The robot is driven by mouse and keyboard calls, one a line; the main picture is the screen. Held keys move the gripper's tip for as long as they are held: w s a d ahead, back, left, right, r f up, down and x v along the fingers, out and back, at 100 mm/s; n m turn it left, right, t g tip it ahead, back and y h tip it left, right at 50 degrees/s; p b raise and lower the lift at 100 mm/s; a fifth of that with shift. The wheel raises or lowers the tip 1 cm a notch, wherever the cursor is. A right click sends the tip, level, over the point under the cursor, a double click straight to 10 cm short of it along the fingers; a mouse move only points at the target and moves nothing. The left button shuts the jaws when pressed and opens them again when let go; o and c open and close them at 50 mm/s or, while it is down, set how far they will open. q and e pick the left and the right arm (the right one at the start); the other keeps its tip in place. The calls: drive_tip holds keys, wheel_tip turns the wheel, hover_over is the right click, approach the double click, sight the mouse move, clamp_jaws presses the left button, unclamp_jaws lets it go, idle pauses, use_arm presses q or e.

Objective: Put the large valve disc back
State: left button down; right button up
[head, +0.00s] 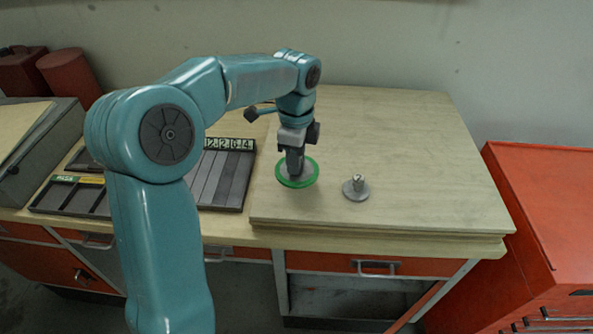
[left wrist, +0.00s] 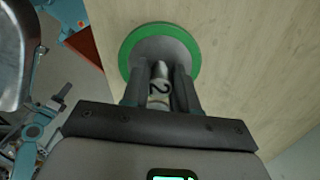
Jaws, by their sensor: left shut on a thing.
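I cannot tell whether the disc touches the board. My right gripper is not in view.
A smaller grey disc with a stem (head: 356,188) sits on the wooden board (head: 420,150), right of the large disc. A dark slotted tray (head: 222,178) with number labels lies left. A red cabinet (head: 550,210) stands at right. The board's right side is clear.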

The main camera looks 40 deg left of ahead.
use_arm(q)
drive_tip(key=shift+f, duration=2.15)
drive_tip(key=shift+f, duration=0.1)
drive_tip(key=c, duration=0.9)
unclamp_jaws()
drive_tip(key=shift+f, duration=0.1)
drive_tip(key=shift+o, duration=0.2)
wheel_tip(320, 180, up, 12)
drive_tip(key=shift+r, duration=0.25)
drive_tip(key=shift+f, duration=0.1)
